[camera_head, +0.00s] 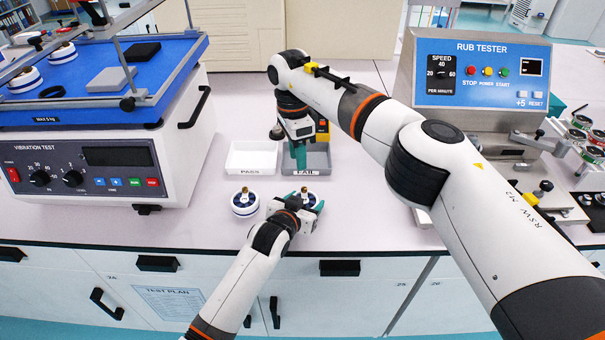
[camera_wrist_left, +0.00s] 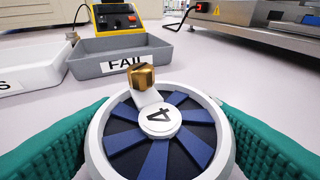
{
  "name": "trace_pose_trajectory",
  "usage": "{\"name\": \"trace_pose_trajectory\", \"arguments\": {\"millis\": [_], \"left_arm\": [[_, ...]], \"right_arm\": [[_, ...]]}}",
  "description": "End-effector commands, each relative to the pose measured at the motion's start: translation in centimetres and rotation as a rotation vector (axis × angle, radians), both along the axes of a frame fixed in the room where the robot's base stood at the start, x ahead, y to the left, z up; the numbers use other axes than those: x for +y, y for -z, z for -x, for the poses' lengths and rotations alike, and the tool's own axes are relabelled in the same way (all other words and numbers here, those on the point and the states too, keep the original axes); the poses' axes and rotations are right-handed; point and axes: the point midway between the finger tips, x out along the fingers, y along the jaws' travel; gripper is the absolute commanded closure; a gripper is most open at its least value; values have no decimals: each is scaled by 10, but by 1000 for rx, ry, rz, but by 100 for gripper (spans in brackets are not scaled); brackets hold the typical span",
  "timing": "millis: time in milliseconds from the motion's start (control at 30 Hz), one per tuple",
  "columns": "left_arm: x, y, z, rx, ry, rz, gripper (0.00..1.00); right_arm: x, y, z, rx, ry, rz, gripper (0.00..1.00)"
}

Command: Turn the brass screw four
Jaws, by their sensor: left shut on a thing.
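A round white-rimmed piece with blue and dark segments and a number 4 at its centre shows in the left wrist view (camera_wrist_left: 160,150). A brass screw (camera_wrist_left: 142,76) stands up at its far side. My left gripper (camera_wrist_left: 160,135) is shut on this piece, with a green finger on each side of its rim. In the head view, the piece (camera_head: 306,200) sits on the bench, with the brass screw (camera_head: 304,190) upright and part of the rim hidden. My right gripper (camera_head: 300,155) points down over the FAIL tray, apart from the piece. Its finger gap is unclear.
A similar round piece (camera_head: 244,203) with a brass top stands just left. Behind are a white PASS tray (camera_head: 251,173) and a grey FAIL tray (camera_head: 318,172). The vibration tester (camera_head: 100,165) stands left and the rub tester (camera_head: 475,80) right. The bench between is mostly clear.

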Motion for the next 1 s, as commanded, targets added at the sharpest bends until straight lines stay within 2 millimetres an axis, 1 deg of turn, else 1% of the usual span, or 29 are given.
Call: {"name": "trace_pose_trajectory", "arguments": {"millis": [33, 200, 300, 400, 467, 567, 800, 1000], "left_arm": [[0, 0, 0, 0, 0, 0, 61], [0, 0, 0, 1, 0, 0, 61], [0, 0, 0, 1, 0, 0, 61], [0, 0, 0, 1, 0, 0, 61], [0, 0, 0, 1, 0, 0, 61], [0, 0, 0, 0, 0, 0, 61], [0, 0, 0, 0, 0, 0, 61], [0, 0, 0, 0, 0, 0, 61]], "right_arm": [[-15, 2, -5, 34, 13, -82, 65], [-47, -5, -19, 79, 23, -306, 65], [-61, -9, -24, 80, 26, -386, 65], [-66, -9, -26, 79, 27, -425, 65], [-65, -5, -26, 80, 26, -432, 65], [-60, 8, -24, 81, 25, -431, 65], [-42, 53, -17, 82, 27, -429, 65], [-30, 83, -13, 80, 28, -429, 65]]}}
